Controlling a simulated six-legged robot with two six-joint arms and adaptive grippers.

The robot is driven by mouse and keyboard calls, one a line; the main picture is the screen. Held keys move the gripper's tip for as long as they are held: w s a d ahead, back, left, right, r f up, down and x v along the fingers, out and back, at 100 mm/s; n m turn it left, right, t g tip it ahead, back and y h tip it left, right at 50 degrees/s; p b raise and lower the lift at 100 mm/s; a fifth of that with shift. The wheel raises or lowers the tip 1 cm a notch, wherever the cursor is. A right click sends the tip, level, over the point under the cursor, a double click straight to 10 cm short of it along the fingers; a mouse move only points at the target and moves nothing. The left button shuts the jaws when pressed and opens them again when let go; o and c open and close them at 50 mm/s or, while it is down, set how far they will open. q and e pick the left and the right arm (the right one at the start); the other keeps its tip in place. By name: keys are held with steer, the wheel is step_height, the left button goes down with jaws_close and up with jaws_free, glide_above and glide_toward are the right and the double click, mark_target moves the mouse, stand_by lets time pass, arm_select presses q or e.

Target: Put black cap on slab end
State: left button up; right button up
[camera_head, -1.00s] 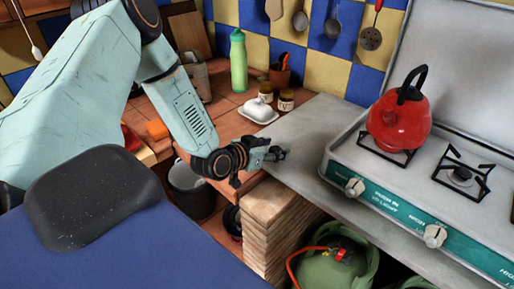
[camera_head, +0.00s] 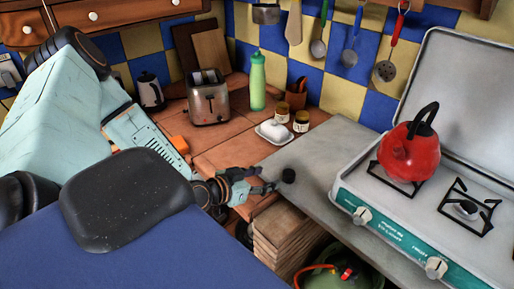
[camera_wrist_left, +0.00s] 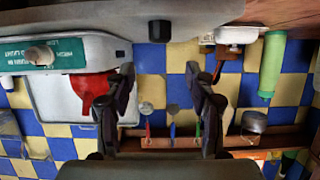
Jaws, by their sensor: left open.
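The black cap (camera_head: 288,175) is a small dark round piece at the left end of the grey slab (camera_head: 318,170), left of the stove. In the left wrist view, where the scene appears upside down, the cap (camera_wrist_left: 160,31) shows against the grey slab (camera_wrist_left: 205,33). My left gripper (camera_head: 268,179) is open and empty, with its fingertips just left of the cap. In the left wrist view, the gripper's (camera_wrist_left: 160,75) two fingers are spread wide and a gap separates them from the cap. My right gripper is not in view.
A white butter dish (camera_head: 273,131) and small jars (camera_head: 301,121) stand behind the gripper on the tiled counter (camera_head: 222,152). A toaster (camera_head: 208,98) and green bottle (camera_head: 257,82) are farther back. The stove with a red kettle (camera_head: 408,153) is to the right.

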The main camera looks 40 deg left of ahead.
arm_select(q)
steer(key=d+f+g, duration=0.1)
steer(key=d, duration=0.1)
steer(key=s+d+f+g+h, duration=0.1)
steer(key=s+d+f+g, duration=0.1)
steer(key=d, duration=0.1)
steer(key=shift+s+d+f, duration=0.2)
steer(key=shift+d+f, duration=0.1)
steer(key=shift+f, duration=0.1)
steer(key=s+d+f+g, duration=0.2)
steer(key=s+g, duration=0.1)
steer(key=s, duration=0.4)
steer(key=s+d+f+n+g+y, duration=0.1)
steer(key=s+d+f+g, duration=0.2)
steer(key=s, duration=0.5)
steer(key=s+d+f+g+y, duration=0.1)
steer(key=s+d+f+g, duration=0.2)
steer(key=s, duration=0.4)
steer(key=shift+s+d+f+g, duration=0.2)
steer(key=shift+s+f+g, duration=0.1)
steer(key=shift+g, duration=0.4)
steer(key=shift+a, duration=0.1)
steer(key=shift+w, duration=0.1)
